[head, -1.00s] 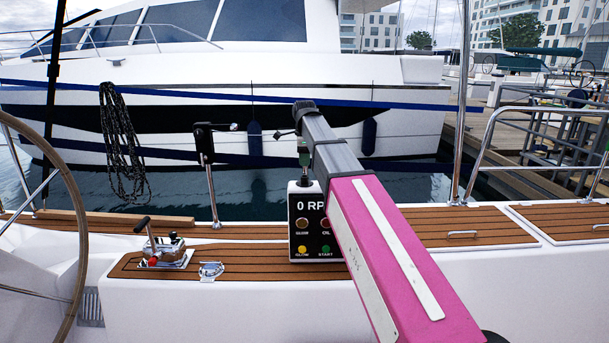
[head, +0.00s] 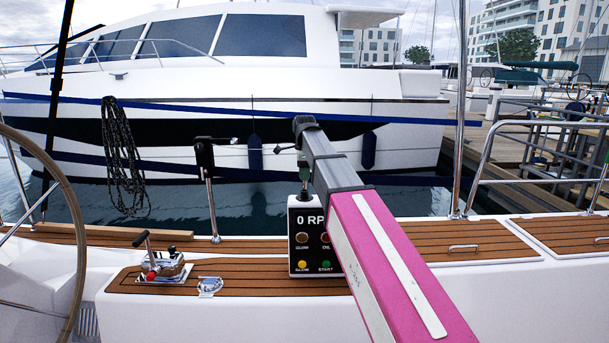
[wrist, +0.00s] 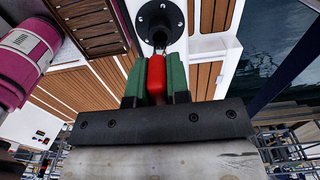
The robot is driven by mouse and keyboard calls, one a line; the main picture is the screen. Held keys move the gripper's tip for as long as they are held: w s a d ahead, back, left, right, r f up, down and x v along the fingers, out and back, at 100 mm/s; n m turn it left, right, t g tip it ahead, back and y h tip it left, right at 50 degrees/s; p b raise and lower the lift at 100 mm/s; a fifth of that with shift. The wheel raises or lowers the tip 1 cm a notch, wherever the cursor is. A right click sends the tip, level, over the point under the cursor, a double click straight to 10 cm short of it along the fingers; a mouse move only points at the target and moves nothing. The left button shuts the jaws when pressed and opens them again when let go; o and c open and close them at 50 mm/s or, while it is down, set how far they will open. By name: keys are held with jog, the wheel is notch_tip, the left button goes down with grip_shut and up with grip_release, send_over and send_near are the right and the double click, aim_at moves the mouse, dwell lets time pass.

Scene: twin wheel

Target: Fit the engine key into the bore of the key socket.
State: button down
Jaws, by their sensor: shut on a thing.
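The red engine key (wrist: 157,78) sits upright between the green finger pads of my gripper (wrist: 156,82) in the wrist view, and the gripper is shut on it. The key socket (wrist: 160,21) is a black round flange with screws and a dark bore, just beyond the key. The key's metal tip lies over the lower edge of the socket; I cannot tell whether it is in the bore. The key and socket cannot be made out clearly there.
The panel box (head: 308,238) carries a "0 RP" display and coloured buttons. A throttle lever (head: 160,262) stands to its left on the teak deck, near a small chrome fitting (head: 209,286). A steering wheel (head: 72,230) is at far left. A winch handle post (head: 211,190) rises behind.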

aim_at(305, 186)
jog(key=shift+f, duration=1.85)
dwell(0.3)
jog(key=c, duration=1)
grip_release()
notch_tip(305, 186, up, 11)
jog(key=shift+f, duration=0.1)
